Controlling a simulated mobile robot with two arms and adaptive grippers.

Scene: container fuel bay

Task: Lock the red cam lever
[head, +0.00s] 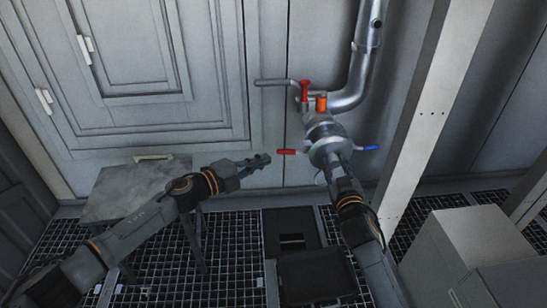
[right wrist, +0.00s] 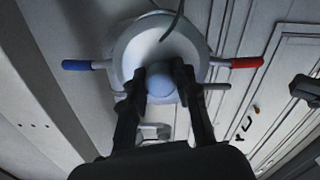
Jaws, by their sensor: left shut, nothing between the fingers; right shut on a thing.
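The red cam lever (head: 287,152) sticks out to the left from the round metal coupling (head: 322,137) at the pipe's lower end. It also shows at the right in the right wrist view (right wrist: 246,62). A blue cam lever (head: 370,148) sticks out on the opposite side. My left gripper (head: 264,159) is shut and empty, just left of the red lever's tip and seemingly apart from it. My right gripper (right wrist: 160,82) is shut on a pale round knob (right wrist: 161,88) in front of the coupling's disc (right wrist: 135,45).
Above the coupling, the pipe (head: 358,75) carries a red valve handle (head: 305,90) and an orange part (head: 321,103). A pale post (head: 425,115) and a grey box (head: 460,245) stand at right.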

